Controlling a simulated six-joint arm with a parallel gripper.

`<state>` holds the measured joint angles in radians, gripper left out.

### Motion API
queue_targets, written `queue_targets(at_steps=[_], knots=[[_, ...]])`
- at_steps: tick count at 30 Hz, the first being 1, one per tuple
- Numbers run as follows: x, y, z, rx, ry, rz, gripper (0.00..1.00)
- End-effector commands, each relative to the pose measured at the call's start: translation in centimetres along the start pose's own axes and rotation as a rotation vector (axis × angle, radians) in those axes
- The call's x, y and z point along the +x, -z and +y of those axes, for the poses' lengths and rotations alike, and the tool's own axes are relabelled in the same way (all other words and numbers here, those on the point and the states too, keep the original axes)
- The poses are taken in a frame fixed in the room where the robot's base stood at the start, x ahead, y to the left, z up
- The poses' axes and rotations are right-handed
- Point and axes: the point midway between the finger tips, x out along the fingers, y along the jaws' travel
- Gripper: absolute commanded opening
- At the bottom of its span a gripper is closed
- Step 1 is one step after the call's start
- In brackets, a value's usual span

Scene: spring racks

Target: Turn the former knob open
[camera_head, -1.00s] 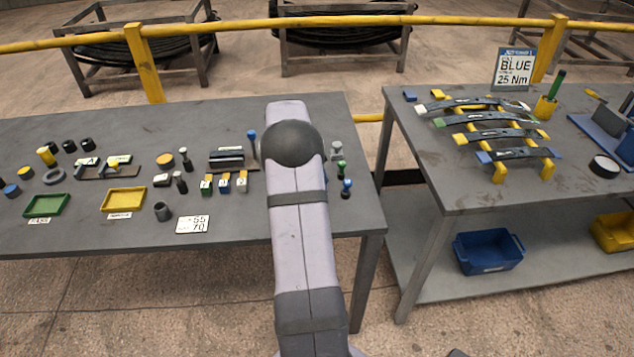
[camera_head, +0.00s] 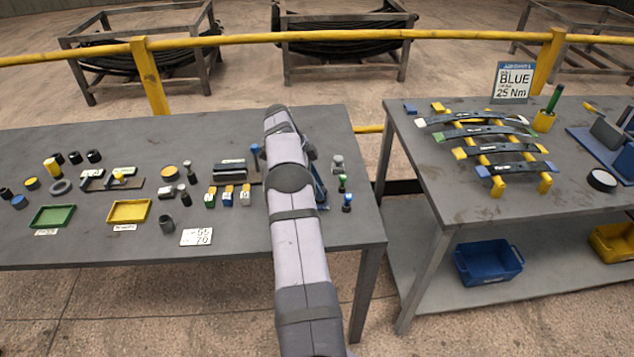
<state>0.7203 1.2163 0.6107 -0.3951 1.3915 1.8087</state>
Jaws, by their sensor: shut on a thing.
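My arm reaches forward over the left table (camera_head: 100,223), and its links cover a strip of the tabletop. My gripper is hidden behind the arm, so its fingers and anything between them do not show. A blue and dark piece (camera_head: 318,184) peeks out on the right side of the arm; most of it is covered. I cannot tell whether it is the former. A dark block (camera_head: 230,166) lies left of the arm, with an upright blue-topped handle (camera_head: 255,152) close by. I cannot make out the former knob or its position.
Small green, blue and yellow-topped blocks (camera_head: 228,198) stand left of the arm. Small knobbed pieces (camera_head: 342,183) stand close on its right. Green tray (camera_head: 52,217) and yellow tray (camera_head: 130,212) are at left. The right table holds a yellow rack (camera_head: 496,186) with dark leaf springs.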

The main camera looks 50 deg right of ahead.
Motion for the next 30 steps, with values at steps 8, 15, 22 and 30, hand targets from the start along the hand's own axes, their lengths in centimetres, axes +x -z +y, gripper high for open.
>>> queue_targets(at_steps=[8,15,22,30], knots=[[-0.04,-0.01,-0.06,0.039,-0.015,-0.002,0.10],[-0.01,-0.03,-0.06,0.042,-0.017,-0.002,0.10],[0.00,-0.03,-0.05,0.041,-0.017,-0.002,0.44],[0.01,-0.02,-0.05,0.041,-0.017,-0.001,0.50]])
